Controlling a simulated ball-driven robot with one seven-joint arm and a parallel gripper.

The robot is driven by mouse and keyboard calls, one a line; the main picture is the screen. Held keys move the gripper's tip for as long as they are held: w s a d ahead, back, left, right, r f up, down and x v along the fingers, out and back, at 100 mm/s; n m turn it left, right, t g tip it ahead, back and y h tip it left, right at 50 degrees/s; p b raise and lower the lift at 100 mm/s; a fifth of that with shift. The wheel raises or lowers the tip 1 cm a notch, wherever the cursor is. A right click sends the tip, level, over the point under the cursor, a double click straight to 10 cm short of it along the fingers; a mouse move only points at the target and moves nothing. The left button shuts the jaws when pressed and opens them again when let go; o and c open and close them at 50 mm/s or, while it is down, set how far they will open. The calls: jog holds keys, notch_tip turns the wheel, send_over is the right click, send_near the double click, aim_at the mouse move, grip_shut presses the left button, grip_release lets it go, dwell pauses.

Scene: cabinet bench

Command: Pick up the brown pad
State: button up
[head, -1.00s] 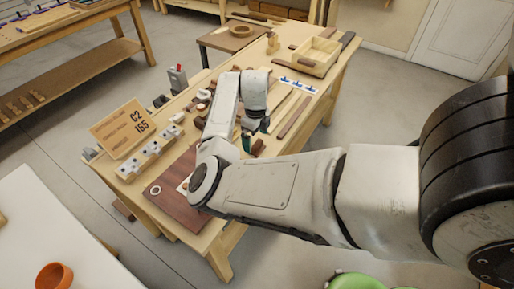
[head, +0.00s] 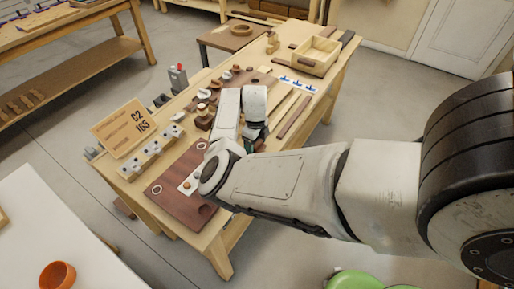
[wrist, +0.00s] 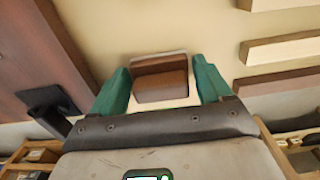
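In the head view my gripper (head: 253,140) is low over the right side of the bench, partly hidden by my arm. A bit of brown shows beside it there, too small to identify.
The wooden bench (head: 226,238) holds a dark red-brown board (head: 178,208), a sign (head: 124,128), a row of metal blocks and several small brown and white parts. Strips of wood (head: 294,116) and an open wooden box (head: 316,56) lie farther back. Pale strips (wrist: 290,48) are right of my gripper.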

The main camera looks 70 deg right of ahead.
jog(key=c, duration=0.7)
jog(key=shift+r, duration=0.45)
notch_tip(320, 180, up, 2)
jog(key=shift+w+r, duration=0.1)
jog(key=shift+r, duration=0.1)
jog(key=s+a+r+b, duration=0.1)
jog(key=a+r, duration=0.2)
jog(key=a, duration=0.1)
jog(key=s+a+r, duration=0.2)
jog(key=a+r, duration=0.1)
jog(key=a, duration=0.2)
jog(key=s+a+r+b, duration=0.1)
jog(key=s+a+r, duration=0.1)
jog(key=a+r, duration=0.1)
jog(key=shift+a+r+b, duration=0.35)
jog(key=shift+a, duration=0.3)
jog(key=shift+w, duration=0.1)
